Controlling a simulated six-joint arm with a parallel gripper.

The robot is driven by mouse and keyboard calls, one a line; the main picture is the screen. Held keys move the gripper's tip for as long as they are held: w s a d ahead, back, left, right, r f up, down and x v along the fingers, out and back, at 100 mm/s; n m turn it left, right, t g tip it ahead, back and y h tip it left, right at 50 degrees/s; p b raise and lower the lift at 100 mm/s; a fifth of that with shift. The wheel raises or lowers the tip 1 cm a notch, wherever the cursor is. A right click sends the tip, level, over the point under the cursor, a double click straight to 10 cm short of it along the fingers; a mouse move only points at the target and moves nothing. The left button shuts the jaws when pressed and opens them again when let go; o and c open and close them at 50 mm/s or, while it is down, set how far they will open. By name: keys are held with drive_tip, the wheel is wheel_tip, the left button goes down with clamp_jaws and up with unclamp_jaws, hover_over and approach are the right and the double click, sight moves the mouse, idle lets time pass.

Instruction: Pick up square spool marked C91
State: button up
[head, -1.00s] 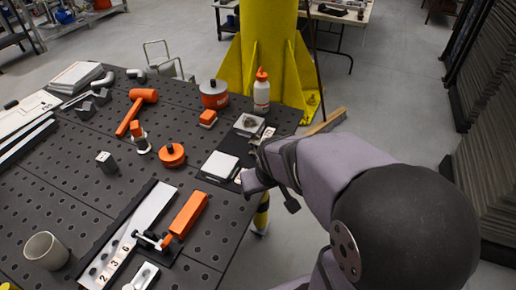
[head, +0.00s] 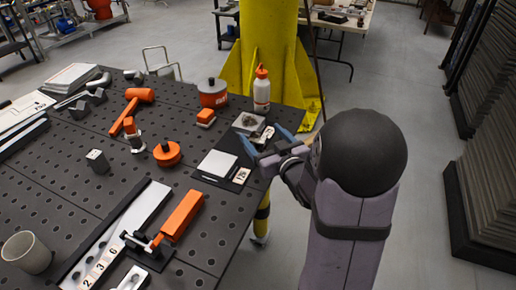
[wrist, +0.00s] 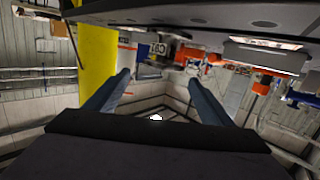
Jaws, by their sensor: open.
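I cannot single out a spool marked C91 for certain; no such mark is readable in the head view. A small grey square block (head: 97,160) stands upright on the perforated table, left of the orange round knob-like part. My gripper (head: 266,138) is at the table's right edge, beside the white tray, its two blue fingers spread and empty. In the wrist view my gripper (wrist: 157,76) has nothing between its fingers.
A dark mat with a white pad (head: 217,164) and a number card (head: 241,176) lies just left of my gripper. A white tray (head: 249,122) with dark bits is behind it. A white bottle (head: 262,90) and orange pot (head: 212,93) stand farther back. A yellow column (head: 268,50) rises beyond.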

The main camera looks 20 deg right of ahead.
sight(263, 148)
drive_tip(key=shift+s+r+t+y, duration=0.15)
drive_tip(key=shift+t+y, duration=0.15)
drive_tip(key=shift+t, duration=0.2)
drive_tip(key=shift+s+a+t+b, duration=0.1)
drive_tip(key=shift+t+b, duration=0.2)
drive_tip(key=shift+f, duration=2.05)
drive_tip(key=shift+w+a+p, duration=0.15)
drive_tip(key=shift+w+p, duration=0.5)
drive_tip(key=shift+w, duration=1.25)
drive_tip(key=shift+w+a+p, duration=0.15)
drive_tip(key=shift+w+p, duration=0.5)
drive_tip(key=shift+w, duration=1.2)
drive_tip(key=shift+c, duration=0.6)
drive_tip(key=c, duration=1.1)
drive_tip(key=shift+r, duration=0.2)
wheel_tip(263, 148, up, 10)
